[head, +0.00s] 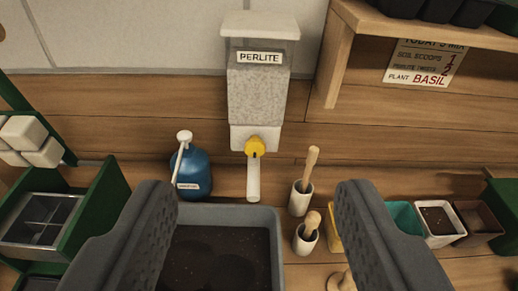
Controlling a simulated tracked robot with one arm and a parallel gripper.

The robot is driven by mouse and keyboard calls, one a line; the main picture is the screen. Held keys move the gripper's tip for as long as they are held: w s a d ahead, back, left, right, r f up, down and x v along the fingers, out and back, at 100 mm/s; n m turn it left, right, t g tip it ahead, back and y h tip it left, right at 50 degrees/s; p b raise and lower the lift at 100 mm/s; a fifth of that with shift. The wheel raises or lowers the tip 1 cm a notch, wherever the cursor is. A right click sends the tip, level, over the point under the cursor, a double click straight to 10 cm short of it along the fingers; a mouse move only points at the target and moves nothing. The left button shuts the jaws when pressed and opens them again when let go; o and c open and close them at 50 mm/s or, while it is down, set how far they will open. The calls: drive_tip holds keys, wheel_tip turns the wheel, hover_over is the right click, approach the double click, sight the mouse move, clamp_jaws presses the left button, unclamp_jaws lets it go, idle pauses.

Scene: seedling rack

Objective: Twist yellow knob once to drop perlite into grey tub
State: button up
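The perlite dispenser (258,90) hangs on the back wall, labelled PERLITE, with pale grains behind its clear front. Its yellow knob (255,147) sits on the white base, above a white spout (253,181) that points down. I see nothing between the fingers' pads.
A blue bottle (194,174) with a white top stands left of the spout. Two white cups with wooden handles (300,198) stand to the right. Small pots (439,221) are at the far right, a green rack (92,213) at the left, and a wooden shelf (340,50) juts out upper right.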

drive_tip(key=w+f+n+p, duration=0.1)
drive_tip(key=w+f, duration=0.1)
drive_tip(key=w, duration=0.1)
drive_tip(key=w+a+f+n+h+p, duration=0.1)
drive_tip(key=w+f, duration=0.2)
drive_tip(key=w+a+f+n+p, duration=0.1)
drive_tip(key=w+f, duration=0.2)
drive_tip(key=shift+w+a, duration=0.15)
drive_tip(key=shift+w, duration=0.2)
drive_tip(key=n+t+y+p, duration=0.1)
drive_tip(key=n+t+p, duration=0.2)
drive_tip(key=n+p, duration=1)
approach(255, 152)
drive_tip(key=shift+n, duration=0.8)
drive_tip(key=w+b, duration=0.2)
drive_tip(key=w, duration=0.4)
drive_tip(key=shift+r, duration=0.15)
drive_tip(key=shift+w+r, duration=0.1)
drive_tip(key=shift+w, duration=1.05)
drive_tip(key=c, duration=1)
